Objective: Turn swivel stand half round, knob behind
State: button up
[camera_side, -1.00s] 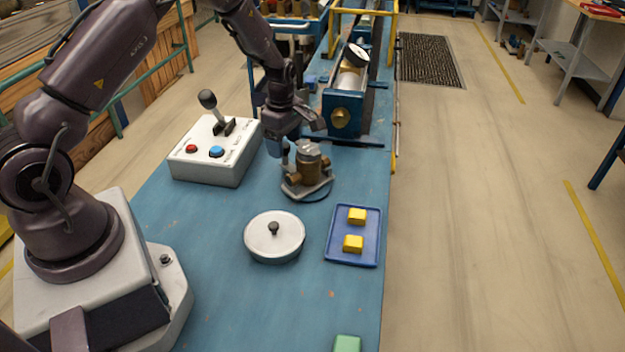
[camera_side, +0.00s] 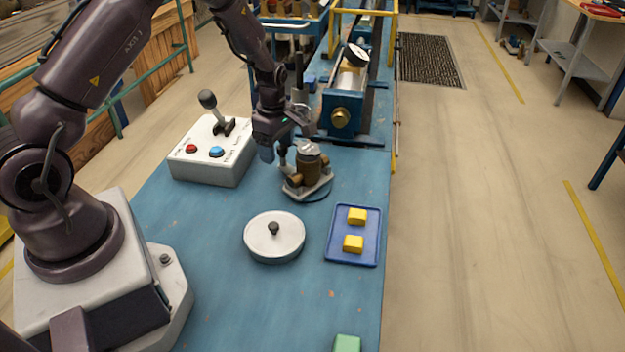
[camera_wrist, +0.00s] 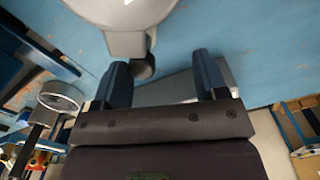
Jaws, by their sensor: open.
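In the wrist view my gripper (camera_wrist: 160,68) is open, with a dark rounded knob (camera_wrist: 143,68) between the fingers, closer to the left one. I cannot tell whether a finger touches it.
A white control box (camera_side: 212,155) with a lever and buttons stands close on the left. A round lidded dish (camera_side: 274,238) and a blue tray (camera_side: 340,258) with two yellow blocks lie nearer. A blue fixture with a gauge (camera_side: 357,54) stands behind.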

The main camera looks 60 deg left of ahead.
jog(key=shift+s, duration=0.1)
jog(key=shift+s+d, duration=0.9)
jog(key=shift+s, duration=0.3)
jog(key=o, duration=0.4)
jog(key=shift+o, duration=0.2)
jog(key=shift+r, duration=2.75)
